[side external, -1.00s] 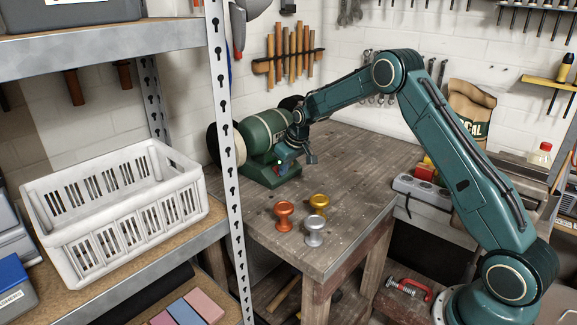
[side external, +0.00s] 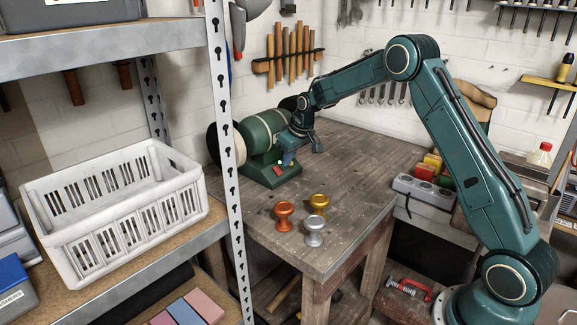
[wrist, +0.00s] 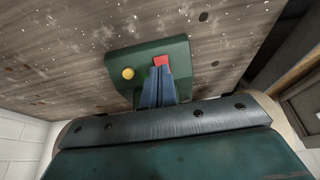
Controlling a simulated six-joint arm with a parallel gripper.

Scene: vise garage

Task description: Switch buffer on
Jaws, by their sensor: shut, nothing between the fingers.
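The buffer is a green bench machine (side external: 263,135) with a round wheel at its left end, standing at the back left of the wooden table. A red switch (side external: 279,169) shows on the front of its green base. In the wrist view the red switch (wrist: 162,61) sits beside a round yellow button (wrist: 128,73) on the base (wrist: 150,50). My gripper (side external: 287,160) is at the front of the base, just above the switch. In the wrist view its blue fingers (wrist: 158,74) are together, empty, and overlap the switch's lower edge. Whether they touch it I cannot tell.
Orange (side external: 283,214), gold (side external: 319,203) and silver (side external: 314,230) knob-shaped pieces stand on the table (side external: 355,185) in front of the buffer. A metal shelf post (side external: 229,150) and a white crate (side external: 118,215) are at the left.

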